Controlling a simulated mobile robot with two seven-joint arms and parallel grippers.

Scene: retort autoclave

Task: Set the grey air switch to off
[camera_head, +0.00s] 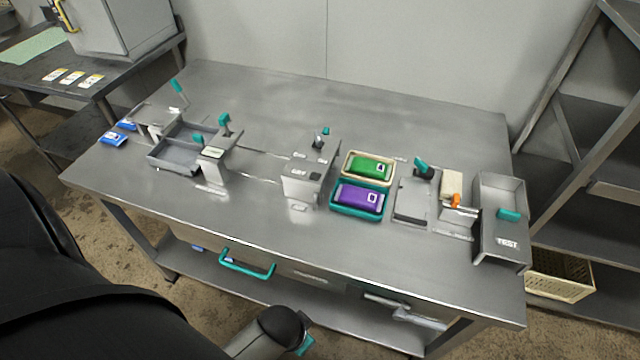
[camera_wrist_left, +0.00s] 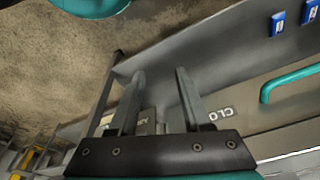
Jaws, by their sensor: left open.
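My left gripper (camera_wrist_left: 158,73) is open and empty in the left wrist view, its two fingers apart. A grey block (camera_wrist_left: 146,122) with partly hidden letters, perhaps AIR, shows between the fingers, beyond them. I cannot tell whether it is the grey air switch. In the head view a grey box (camera_head: 302,184) with a small dark and teal lever (camera_head: 319,136) on top stands mid-table. Its small labels are too blurred to read surely. A dark rounded link of my arm shows at the bottom, below the table front. My right gripper is not seen.
The metal table (camera_head: 270,100) has clear room at the back. A teal drawer handle (camera_head: 248,273) sticks out in front. A green pouch (camera_head: 369,167) and purple pouch (camera_head: 362,197) lie in trays right of the box. A TEST bin (camera_head: 502,243) stands at the right end.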

